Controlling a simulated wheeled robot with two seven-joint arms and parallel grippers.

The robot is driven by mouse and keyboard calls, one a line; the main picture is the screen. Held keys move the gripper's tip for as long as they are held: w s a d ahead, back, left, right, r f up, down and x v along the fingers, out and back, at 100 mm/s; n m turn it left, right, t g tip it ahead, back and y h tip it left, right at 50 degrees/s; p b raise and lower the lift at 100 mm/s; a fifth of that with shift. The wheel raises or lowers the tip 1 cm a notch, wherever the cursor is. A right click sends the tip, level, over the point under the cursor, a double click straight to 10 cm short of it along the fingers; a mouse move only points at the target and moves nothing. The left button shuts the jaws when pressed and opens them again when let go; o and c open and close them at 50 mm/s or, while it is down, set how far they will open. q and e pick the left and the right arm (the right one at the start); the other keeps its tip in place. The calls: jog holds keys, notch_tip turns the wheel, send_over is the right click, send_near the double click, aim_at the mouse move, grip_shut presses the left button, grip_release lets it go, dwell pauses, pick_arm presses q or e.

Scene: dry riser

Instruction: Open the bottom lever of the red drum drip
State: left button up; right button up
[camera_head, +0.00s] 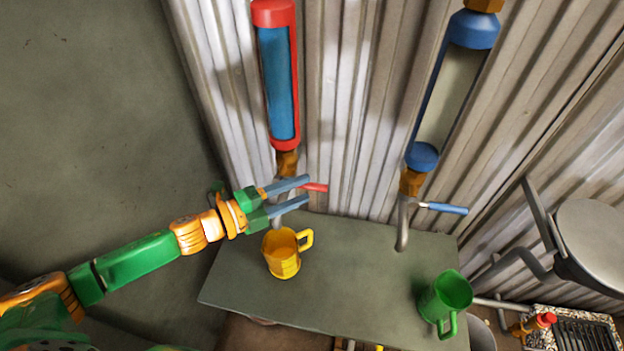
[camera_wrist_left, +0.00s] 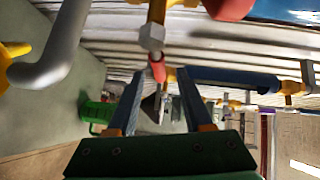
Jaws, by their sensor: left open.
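The red drum (camera_head: 279,75) with a blue window hangs on the corrugated wall, with a brass fitting (camera_head: 287,163) and spout below it. Its bottom lever with a red handle (camera_head: 315,187) points right in the head view. My left gripper (camera_head: 308,190) is open, its two blue-grey fingers pointing right, beside and near the red handle. In the left wrist view the red lever end (camera_wrist_left: 158,73) shows between and beyond the fingers (camera_wrist_left: 158,100). Contact cannot be told. My right gripper is not in view.
A yellow mug (camera_head: 283,254) stands on the grey table (camera_head: 340,265) below the red drum's spout. A green mug (camera_head: 445,298) stands at the table's right. A blue drum (camera_head: 450,90) with a blue-handled lever (camera_head: 447,208) hangs to the right. A round stool (camera_head: 595,240) is farther right.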

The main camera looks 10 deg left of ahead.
aim_at(306, 188)
pick_arm(q)
jog(key=x, duration=0.4)
jog(key=shift+a, duration=0.1)
jog(key=shift+s, duration=0.1)
grip_shut()
dwell(1.2)
